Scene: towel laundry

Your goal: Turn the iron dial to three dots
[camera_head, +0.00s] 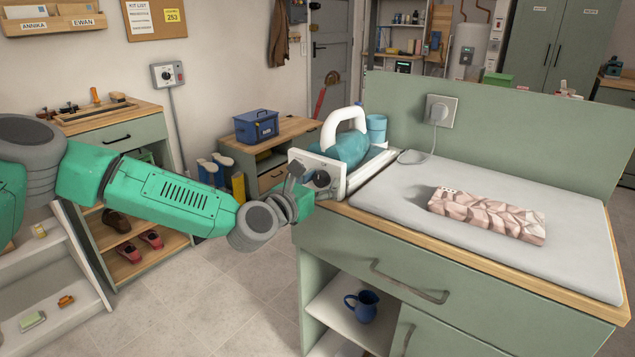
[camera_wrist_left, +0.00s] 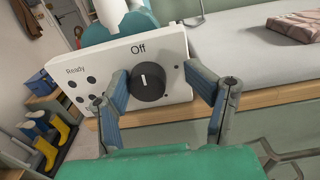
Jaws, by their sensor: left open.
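The iron (camera_head: 345,143) is teal with a white handle and sits on its stand at the left end of the ironing surface. The white panel (camera_wrist_left: 90,70) on the stand's front carries the black dial (camera_wrist_left: 148,82). The dial's white mark points up, toward "Off". Dot marks and the word "Ready" show on the panel's left side. My left gripper (camera_wrist_left: 168,98) is open, with its fingers on either side of the dial in the left wrist view. I cannot tell whether they touch it. In the head view the left gripper (camera_head: 302,188) is in front of the dial (camera_head: 322,178). My right gripper is not in view.
A folded patterned towel (camera_head: 487,215) lies on the grey ironing pad (camera_head: 400,200). A wall socket (camera_head: 441,111) with a cord is on the green back panel. A blue cup (camera_head: 376,130) stands behind the iron. A blue mug (camera_head: 362,305) is on the shelf below.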

